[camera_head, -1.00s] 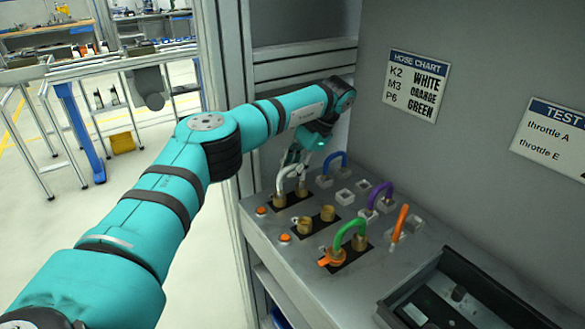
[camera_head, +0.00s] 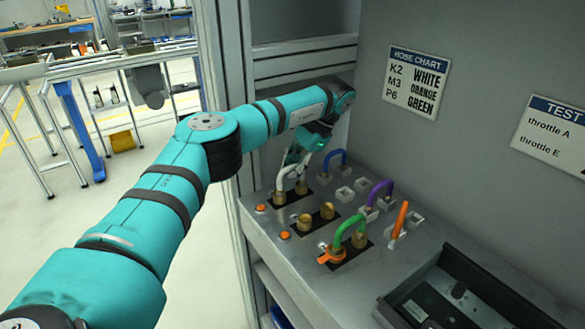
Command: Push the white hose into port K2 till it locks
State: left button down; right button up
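The white hose (camera_head: 281,179) is a short arch at the back left of the grey bench panel. Its ends are at the brass ports of the rearmost black plate (camera_head: 290,197); whether they are fully seated I cannot tell. My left gripper (camera_head: 292,160) is at the top of the white hose, its fingers small and partly hidden, so its grip is unclear. The hose chart (camera_head: 417,83) on the wall lists K2 white, M3 orange, P6 green. My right gripper is not in view.
A green hose (camera_head: 347,226) arches over the front brass ports, beside an orange part (camera_head: 331,257). The middle brass ports (camera_head: 316,215) are empty. Blue (camera_head: 337,157), purple (camera_head: 380,188) and orange (camera_head: 400,218) hoses stand in grey holders. A black tray (camera_head: 455,295) lies front right.

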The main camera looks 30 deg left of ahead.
pick_arm(q)
jog(key=c, duration=1.4)
grip_release()
